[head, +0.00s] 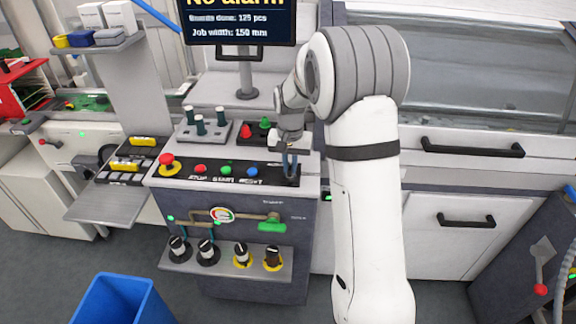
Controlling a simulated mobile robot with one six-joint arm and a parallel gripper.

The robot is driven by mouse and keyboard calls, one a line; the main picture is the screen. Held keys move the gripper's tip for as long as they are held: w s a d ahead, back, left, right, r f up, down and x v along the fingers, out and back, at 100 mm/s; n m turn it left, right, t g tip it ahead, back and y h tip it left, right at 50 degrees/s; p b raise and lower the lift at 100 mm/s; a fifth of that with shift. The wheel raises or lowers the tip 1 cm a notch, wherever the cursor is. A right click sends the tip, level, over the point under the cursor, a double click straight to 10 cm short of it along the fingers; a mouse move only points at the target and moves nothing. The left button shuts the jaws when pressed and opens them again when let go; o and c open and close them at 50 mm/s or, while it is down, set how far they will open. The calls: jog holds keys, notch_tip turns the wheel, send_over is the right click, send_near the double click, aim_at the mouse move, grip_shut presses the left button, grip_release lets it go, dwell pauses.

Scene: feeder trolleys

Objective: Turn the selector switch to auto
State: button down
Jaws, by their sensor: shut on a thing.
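The control panel (182,172) is a black strip on the front of the machine's console. It carries a red mushroom button on a yellow base (167,162), a red button (200,168), a green button (227,170) and a blue button (252,171). My gripper (290,176) points down at the right end of this strip, with its fingers close to the panel. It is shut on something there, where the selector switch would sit. The switch itself is hidden by the fingers, so its setting cannot be read.
A screen (240,20) reading "No alarm" stands behind the console. A shelf (170,262) with several knobbed parts juts out below. A blue bin (122,302) stands on the floor in front.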

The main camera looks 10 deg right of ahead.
aim_at(290, 166)
jog(key=shift+w+r+n, duration=0.2)
jog(key=shift+w+n, duration=0.05)
jog(key=shift+n, duration=0.25)
jog(key=c, duration=1.6)
grip_release()
jog(key=shift+f, duration=0.1)
jog(key=shift+o, duration=0.6)
jog(key=shift+s, duration=0.1)
notch_tip(290, 166, up, 8)
jog(key=shift+f+b, duration=0.25)
jog(key=shift+b, duration=0.15)
jog(key=shift+r, duration=0.1)
